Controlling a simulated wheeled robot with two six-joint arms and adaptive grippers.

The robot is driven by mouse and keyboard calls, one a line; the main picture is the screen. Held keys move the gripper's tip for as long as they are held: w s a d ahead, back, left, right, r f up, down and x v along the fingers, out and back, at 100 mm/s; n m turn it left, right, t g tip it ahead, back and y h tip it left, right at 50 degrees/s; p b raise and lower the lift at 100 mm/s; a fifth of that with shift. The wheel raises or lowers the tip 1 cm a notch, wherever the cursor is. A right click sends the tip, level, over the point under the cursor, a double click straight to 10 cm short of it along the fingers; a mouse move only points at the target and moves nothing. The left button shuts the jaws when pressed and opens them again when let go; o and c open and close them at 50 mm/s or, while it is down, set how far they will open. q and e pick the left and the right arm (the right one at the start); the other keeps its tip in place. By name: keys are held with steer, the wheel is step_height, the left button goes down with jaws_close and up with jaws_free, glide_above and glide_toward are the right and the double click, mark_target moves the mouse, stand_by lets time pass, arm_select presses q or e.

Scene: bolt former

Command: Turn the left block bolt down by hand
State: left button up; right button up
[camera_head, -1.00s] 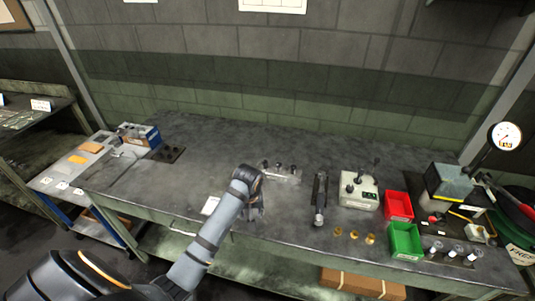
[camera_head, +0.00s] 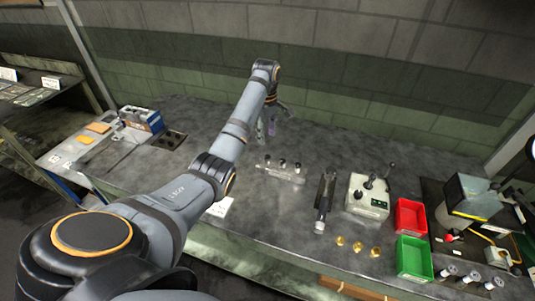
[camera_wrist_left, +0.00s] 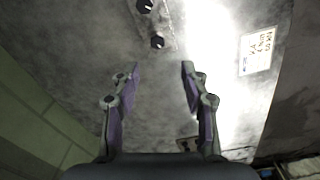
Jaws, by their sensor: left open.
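The block (camera_head: 285,174) is a light metal bar lying on the bench, with several dark-headed bolts standing in it. The left block bolt (camera_head: 267,160) stands at its left end. In the left wrist view a dark bolt head (camera_wrist_left: 157,41), which looks like that left bolt, shows just beyond the gap between the fingertips, with another bolt (camera_wrist_left: 145,5) at the top edge. My left gripper (camera_head: 277,119) is raised behind the block, apart from it. In the wrist view my left gripper (camera_wrist_left: 160,70) is open and empty. My right gripper is out of view.
A dark slim tool (camera_head: 326,193) and a grey control box (camera_head: 367,196) lie right of the block. Red (camera_head: 410,216) and green (camera_head: 413,258) bins and brass pieces (camera_head: 357,246) are farther right. A white card (camera_head: 220,207) lies near the front edge.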

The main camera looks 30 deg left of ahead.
mark_target(267, 157)
arm_select(q)
steer(key=f+b, duration=0.4)
steer(key=f, duration=0.1)
steer(key=f+b, duration=0.2)
steer(key=shift+w+f, duration=0.3)
steer(key=shift+f, duration=1.1)
steer(key=c, duration=0.3)
jaws_close()
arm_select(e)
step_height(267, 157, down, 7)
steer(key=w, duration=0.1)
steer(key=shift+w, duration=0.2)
